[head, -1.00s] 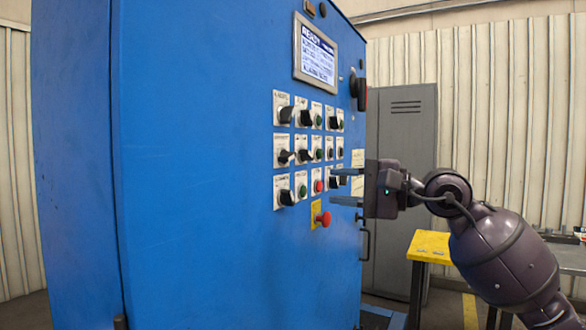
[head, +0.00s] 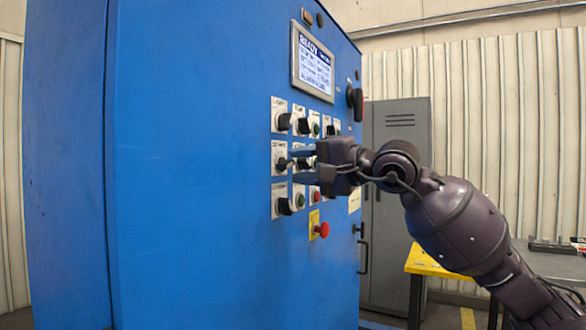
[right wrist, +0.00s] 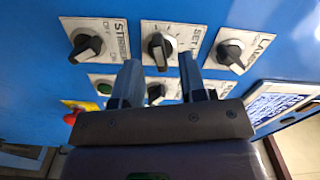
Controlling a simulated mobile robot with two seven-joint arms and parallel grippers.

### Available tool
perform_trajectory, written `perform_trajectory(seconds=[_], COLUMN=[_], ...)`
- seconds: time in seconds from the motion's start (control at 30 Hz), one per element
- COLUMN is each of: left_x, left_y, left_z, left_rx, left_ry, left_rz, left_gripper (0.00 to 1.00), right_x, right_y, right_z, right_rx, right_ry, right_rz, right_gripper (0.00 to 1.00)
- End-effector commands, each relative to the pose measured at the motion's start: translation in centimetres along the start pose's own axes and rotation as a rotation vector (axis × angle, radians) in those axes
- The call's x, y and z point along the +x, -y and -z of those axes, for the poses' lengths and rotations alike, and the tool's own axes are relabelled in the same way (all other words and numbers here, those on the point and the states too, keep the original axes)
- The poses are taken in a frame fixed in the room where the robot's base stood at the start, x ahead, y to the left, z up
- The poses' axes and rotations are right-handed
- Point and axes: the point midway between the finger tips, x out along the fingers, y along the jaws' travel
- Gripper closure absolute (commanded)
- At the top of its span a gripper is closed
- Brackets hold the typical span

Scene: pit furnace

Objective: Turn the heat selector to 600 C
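The heat selector appears to be the black knob on the white plate lettered "SET" in the right wrist view (right wrist: 159,48); its scale is too small to read. In the head view this seems to be the left knob of the middle row (head: 283,162). My right gripper (head: 296,166) is open and empty close to the panel. In the right wrist view its two fingertips (right wrist: 159,64) lie to either side of that knob, slightly short of it; contact cannot be told. My left gripper is not in view.
A blue cabinet (head: 205,170) carries several close-set knobs and buttons. The "STIRRER" knob (right wrist: 86,48) and "LAMP" knob (right wrist: 230,52) flank the selector. A red mushroom button (head: 322,230) is below, a "READY" display (head: 313,62) above.

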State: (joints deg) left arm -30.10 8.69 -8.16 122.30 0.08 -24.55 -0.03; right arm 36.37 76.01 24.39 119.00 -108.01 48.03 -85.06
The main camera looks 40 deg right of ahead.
Motion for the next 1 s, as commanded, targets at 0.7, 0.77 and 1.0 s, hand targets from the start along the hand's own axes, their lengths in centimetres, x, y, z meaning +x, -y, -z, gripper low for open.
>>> perform_trajectory(seconds=[0.7, 0.77, 1.0], left_x=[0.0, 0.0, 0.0], left_y=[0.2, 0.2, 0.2], left_z=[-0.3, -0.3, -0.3], left_rx=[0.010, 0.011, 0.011], left_ry=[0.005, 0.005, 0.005], left_rz=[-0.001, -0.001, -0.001], left_gripper=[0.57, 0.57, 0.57], right_x=[1.8, 1.8, 1.8], right_y=[0.0, 0.0, 0.0], right_z=[0.0, 0.0, 0.0], right_rx=[0.000, 0.000, 0.001], right_ry=[0.000, 0.000, 0.001], right_rz=[0.000, 0.000, -0.001], right_gripper=[0.76, 0.85, 1.00])
